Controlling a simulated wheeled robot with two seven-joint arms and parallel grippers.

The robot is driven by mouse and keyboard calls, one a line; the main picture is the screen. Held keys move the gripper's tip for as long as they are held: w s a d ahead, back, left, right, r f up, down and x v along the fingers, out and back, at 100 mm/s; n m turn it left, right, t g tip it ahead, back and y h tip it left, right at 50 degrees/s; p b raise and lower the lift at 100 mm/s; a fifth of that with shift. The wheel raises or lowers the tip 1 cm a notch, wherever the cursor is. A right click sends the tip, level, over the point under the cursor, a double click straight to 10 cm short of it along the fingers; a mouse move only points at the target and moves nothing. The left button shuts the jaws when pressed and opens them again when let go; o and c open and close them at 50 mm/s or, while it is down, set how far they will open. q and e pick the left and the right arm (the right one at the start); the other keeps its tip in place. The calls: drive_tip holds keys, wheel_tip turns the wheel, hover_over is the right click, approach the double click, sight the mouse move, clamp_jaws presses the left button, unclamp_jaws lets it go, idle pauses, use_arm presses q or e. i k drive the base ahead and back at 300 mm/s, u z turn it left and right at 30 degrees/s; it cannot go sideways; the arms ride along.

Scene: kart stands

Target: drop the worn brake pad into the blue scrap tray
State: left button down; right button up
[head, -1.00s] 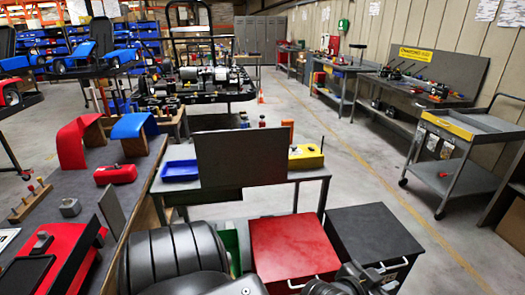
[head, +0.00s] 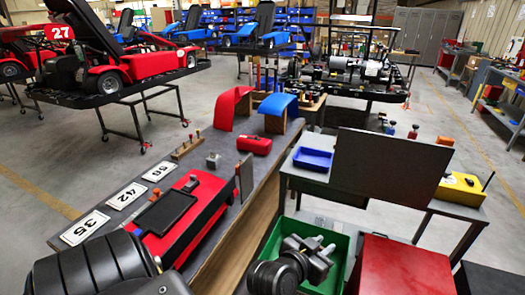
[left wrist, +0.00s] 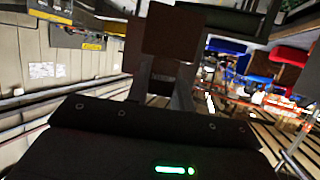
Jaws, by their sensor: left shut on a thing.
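The blue scrap tray (head: 313,159) lies on the grey bench in the middle of the head view, left of an upright dark panel. My left gripper (head: 316,253) shows low in the head view, in front of the green bin, well short of the tray. In the left wrist view, its grey fingers are shut on a dark brown block, which looks like the worn brake pad (left wrist: 170,30). The pad cannot be made out in the head view. My right gripper is not in view.
The dark upright panel (head: 391,172) stands beside the tray, with a yellow box (head: 461,189) to its right. A green bin (head: 275,246) and red cabinet (head: 402,266) stand in front of the bench.

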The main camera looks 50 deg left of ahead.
sight(311, 165)
drive_tip(key=u, duration=0.1)
drive_tip(key=i, duration=1)
